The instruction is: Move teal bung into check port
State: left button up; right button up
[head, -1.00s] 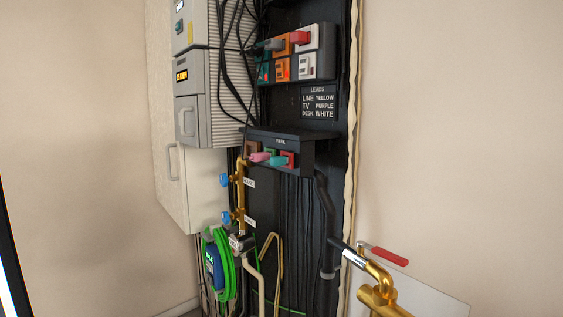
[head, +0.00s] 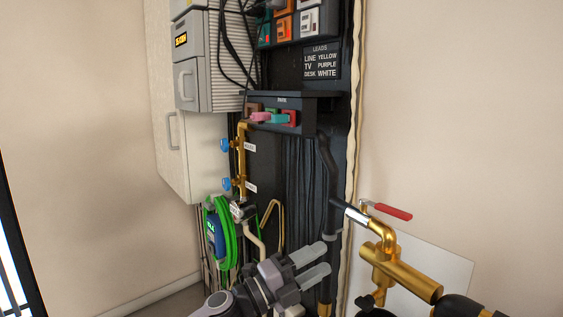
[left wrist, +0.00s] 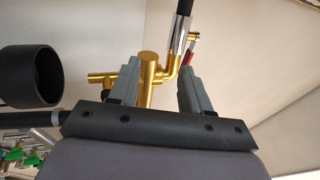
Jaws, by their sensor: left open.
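The teal bung (head: 280,119) sits in a dark shelf labelled "PARK" on the wall panel, beside a pink one (head: 260,117). My left gripper (head: 322,258) is open and empty, low in front of the panel and well below the teal bung. Its two grey fingers also show in the left wrist view (left wrist: 158,72), with brass pipework visible beyond and between them. I cannot pick out which opening is the check port; the labels on the brass pipe are too small to read. My right gripper is not in view.
A brass pipe (head: 405,275) with a red-handled tap (head: 386,210) stands at lower right. A thin brass pipe with blue knobs (head: 225,145) runs left of the panel. A green hose coil (head: 222,240) hangs below. A black open ring (left wrist: 30,92) shows in the left wrist view.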

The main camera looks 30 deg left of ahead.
pick_arm(q)
notch_tip(320, 180, up, 7)
jog(key=w+a+m+g+h+b, duration=0.1)
jog(key=w+a+m+g+h, duration=0.1)
jog(key=m, duration=0.5)
jog(key=m+t+y+b, duration=0.1)
jog(key=m+y+b, duration=0.3)
jog(key=m+y, duration=0.35)
send_near(273, 119)
jog(key=w, duration=0.2)
jog(key=shift+s+f+m+h, duration=0.15)
jog(key=shift+s+m+h, duration=0.1)
jog(key=shift+m+h, duration=0.15)
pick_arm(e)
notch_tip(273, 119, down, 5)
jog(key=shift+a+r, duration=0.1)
pick_arm(q)
jog(key=shift+w+p, duration=0.1)
jog(key=shift+p, duration=0.2)
